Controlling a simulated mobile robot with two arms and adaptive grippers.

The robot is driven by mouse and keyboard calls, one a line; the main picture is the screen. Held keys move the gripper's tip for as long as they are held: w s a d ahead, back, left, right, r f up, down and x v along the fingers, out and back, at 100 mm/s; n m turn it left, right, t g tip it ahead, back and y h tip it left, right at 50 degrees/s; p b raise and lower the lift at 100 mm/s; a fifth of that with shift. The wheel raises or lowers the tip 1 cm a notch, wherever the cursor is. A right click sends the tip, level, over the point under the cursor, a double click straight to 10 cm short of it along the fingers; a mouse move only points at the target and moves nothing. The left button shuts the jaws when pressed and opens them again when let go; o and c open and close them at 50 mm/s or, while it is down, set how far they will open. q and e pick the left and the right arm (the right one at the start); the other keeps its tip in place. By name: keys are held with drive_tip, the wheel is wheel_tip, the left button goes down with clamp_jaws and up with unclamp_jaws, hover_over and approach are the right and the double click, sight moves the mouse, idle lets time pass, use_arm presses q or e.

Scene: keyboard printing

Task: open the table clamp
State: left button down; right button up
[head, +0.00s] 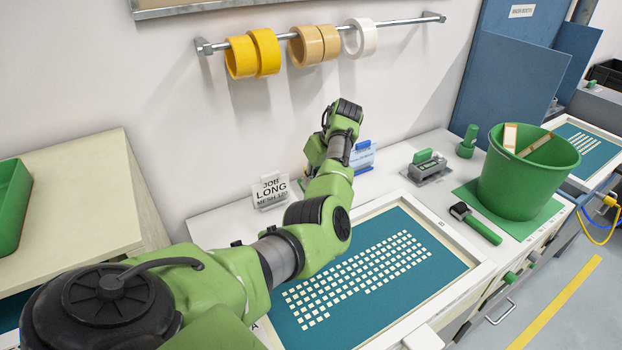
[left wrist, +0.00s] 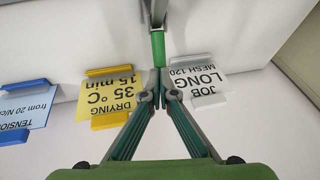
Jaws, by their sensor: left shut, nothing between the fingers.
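A bar with a green grip (left wrist: 158,48) and a grey metal end (left wrist: 155,12) shows in the left wrist view, straight ahead of my fingertips. It looks like the table clamp's lever, but I cannot be sure. My left gripper (left wrist: 159,82) is shut and empty, its tips close to the lower end of the green grip. I cannot tell if they touch it. In the head view my left arm covers this spot, and the fingers are hidden. My right gripper is in neither view.
A job card (head: 271,189) and a yellow drying card (left wrist: 108,98) flank the fingers. The screen frame (head: 400,262) lies below my arm. Right of it are a grey device with a green handle (head: 427,164), a black-and-green tool (head: 475,222) and a green bucket (head: 520,180). Tape rolls (head: 253,54) hang above.

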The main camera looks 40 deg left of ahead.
use_arm(q)
drive_tip(key=shift+a+f, duration=0.3)
drive_tip(key=shift+f, duration=0.05)
drive_tip(key=shift+w+a+f+b, duration=0.15)
drive_tip(key=shift+a+f+b, duration=0.25)
drive_tip(key=shift+f, duration=0.1)
drive_tip(key=shift+w+a+f+b, duration=0.15)
drive_tip(key=shift+a+f+b, duration=0.2)
drive_tip(key=shift+f+b, duration=0.25)
drive_tip(key=shift+a+f, duration=0.1)
drive_tip(key=shift+f, duration=0.25)
